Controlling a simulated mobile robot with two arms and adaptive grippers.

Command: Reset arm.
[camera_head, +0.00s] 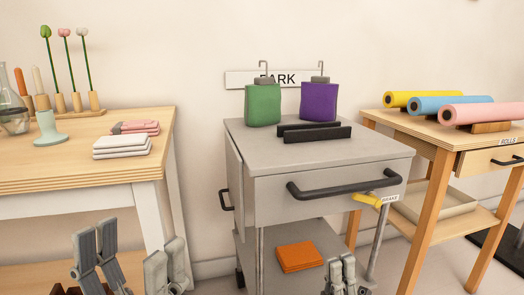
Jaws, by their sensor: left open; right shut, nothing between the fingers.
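My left gripper (132,246) is at the bottom left, with its grey fingers spread apart and nothing between them. It shows in front of the left table's front legs. My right gripper (341,270) is at the bottom, right of centre, with its fingers together and nothing held. It shows in front of the lower part of the grey trolley (355,165), right of a folded orange cloth (298,257) on the trolley's lower shelf. The arms behind both grippers are mostly below the picture's edge.
The trolley carries a green container (263,105), a purple container (319,102) and black bars (318,134). A black handle (345,190) and yellow brake lever (366,199) stick out in front. Tables with props stand left (60,165) and right (415,125).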

